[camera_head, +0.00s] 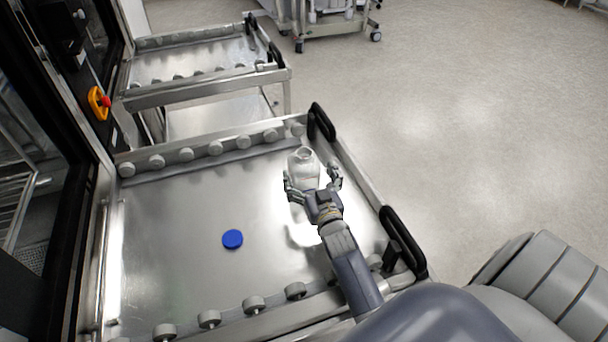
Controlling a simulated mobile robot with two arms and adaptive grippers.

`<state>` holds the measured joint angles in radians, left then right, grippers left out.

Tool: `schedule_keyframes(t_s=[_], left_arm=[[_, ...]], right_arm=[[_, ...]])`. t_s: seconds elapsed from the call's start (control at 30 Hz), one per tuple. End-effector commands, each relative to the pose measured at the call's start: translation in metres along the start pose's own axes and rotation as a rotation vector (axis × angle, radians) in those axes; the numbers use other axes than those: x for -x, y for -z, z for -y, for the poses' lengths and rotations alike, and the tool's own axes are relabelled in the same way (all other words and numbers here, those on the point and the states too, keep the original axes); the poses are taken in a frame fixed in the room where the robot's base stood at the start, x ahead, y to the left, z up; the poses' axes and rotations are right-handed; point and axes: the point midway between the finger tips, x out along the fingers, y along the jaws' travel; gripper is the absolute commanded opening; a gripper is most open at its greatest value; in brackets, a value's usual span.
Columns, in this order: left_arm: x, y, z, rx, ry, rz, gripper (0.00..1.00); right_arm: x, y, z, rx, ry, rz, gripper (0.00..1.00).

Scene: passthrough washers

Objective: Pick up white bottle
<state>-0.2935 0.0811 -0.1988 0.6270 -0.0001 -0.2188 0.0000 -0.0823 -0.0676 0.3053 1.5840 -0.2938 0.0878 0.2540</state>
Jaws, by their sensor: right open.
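The white bottle (303,166) stands upright, with its open neck up, on the steel washer tray near its far right corner. My right gripper (313,180) is open, with one finger on each side of the bottle. The fingers and palm hide the bottle's lower part. I cannot tell whether the fingers touch it. My left gripper is not in view.
A blue cap (232,239) lies flat on the steel tray (165,230), left of my right arm. Rollers line the tray's sides, and black handles (403,241) rise at its right edge. A second steel cart (190,62) stands behind. Open floor lies to the right.

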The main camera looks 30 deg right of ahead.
Motion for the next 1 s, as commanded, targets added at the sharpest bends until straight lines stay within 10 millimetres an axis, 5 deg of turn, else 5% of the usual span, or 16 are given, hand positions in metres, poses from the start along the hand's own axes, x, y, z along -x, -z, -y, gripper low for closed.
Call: schedule_keyframes(t_s=[0.3,0.6,0.8,1.0], left_arm=[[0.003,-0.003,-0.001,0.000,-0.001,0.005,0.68],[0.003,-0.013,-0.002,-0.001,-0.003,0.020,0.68],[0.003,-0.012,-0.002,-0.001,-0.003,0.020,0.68],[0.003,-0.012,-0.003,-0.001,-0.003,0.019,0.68]], right_arm=[[-0.042,0.001,0.000,0.002,0.000,-0.002,0.93],[-0.045,0.001,0.000,0.001,0.000,-0.001,0.93],[-0.044,0.001,0.000,0.001,0.000,-0.001,0.48],[-0.045,0.001,0.000,0.001,0.000,-0.001,0.45]])
